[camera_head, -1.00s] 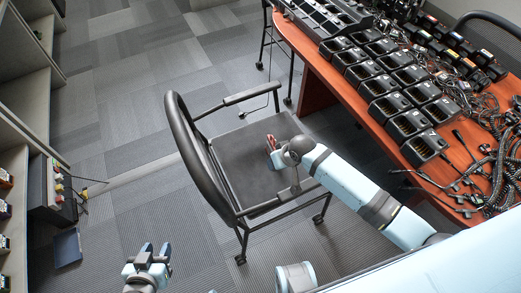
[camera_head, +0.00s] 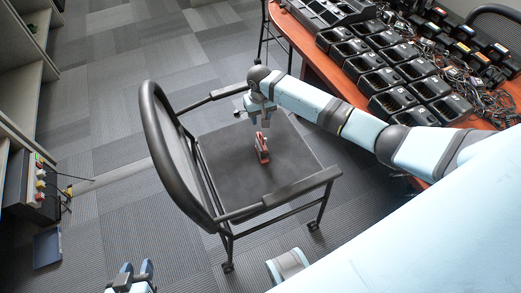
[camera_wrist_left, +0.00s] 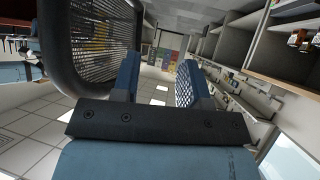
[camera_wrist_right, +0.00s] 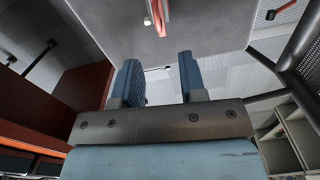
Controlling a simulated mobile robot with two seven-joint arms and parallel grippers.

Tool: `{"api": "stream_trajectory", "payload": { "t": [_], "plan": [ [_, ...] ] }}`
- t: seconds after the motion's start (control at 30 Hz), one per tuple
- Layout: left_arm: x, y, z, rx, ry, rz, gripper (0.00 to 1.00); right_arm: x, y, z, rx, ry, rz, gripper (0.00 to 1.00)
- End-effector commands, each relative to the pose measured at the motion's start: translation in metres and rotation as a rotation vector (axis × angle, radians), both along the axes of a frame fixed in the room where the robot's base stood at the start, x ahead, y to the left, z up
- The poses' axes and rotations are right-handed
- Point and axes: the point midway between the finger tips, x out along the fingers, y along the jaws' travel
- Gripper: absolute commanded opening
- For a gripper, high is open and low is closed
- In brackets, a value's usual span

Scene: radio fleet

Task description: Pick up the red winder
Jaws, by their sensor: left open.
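The red winder (camera_head: 262,148) stands on the dark seat of the chair (camera_head: 230,165), near its middle. It also shows at the top of the right wrist view (camera_wrist_right: 160,17), in front of and between my fingers. My right gripper (camera_head: 262,114) is above the seat, just behind the winder in the head view, apart from it. Its fingers (camera_wrist_right: 160,75) are spread with nothing between them. My left gripper (camera_head: 132,272) is low at the bottom left of the head view, far from the winder. Its fingers (camera_wrist_left: 162,82) are open and empty.
The chair's backrest (camera_head: 165,150) and armrests (camera_head: 290,187) surround the seat. A wooden table (camera_head: 315,75) with rows of black chargers (camera_head: 385,80) and tangled cables stands at the right. Shelves (camera_head: 20,105) line the left side. Carpet between them is mostly clear.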

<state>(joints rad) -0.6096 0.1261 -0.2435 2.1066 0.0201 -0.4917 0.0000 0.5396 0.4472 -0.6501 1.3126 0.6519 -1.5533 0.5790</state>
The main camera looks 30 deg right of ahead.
Motion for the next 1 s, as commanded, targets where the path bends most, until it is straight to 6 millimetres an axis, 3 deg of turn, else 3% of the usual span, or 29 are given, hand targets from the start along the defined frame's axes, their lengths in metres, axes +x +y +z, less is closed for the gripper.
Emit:
{"api": "stream_trajectory", "payload": {
  "t": [0.13, 0.47, 0.73, 1.0],
  "plan": [
    [0.0, 0.001, -0.005, 0.008, -0.005, -0.006, 0.4, 0.0, 0.0, -0.029, 0.0, 0.001, -0.001, 0.38],
    [0.002, 0.0, -0.002, 0.006, -0.02, -0.009, 0.4, -0.003, 0.0, -0.051, 0.0, 0.0, 0.001, 0.38],
    [0.001, -0.001, -0.01, 0.01, -0.024, -0.012, 0.4, -0.01, 0.0, -0.09, 0.0, -0.001, 0.001, 0.38],
    [0.001, -0.002, -0.008, 0.01, -0.025, -0.013, 0.4, -0.01, 0.0, -0.094, 0.0, -0.002, 0.002, 0.38]
  ]
}}
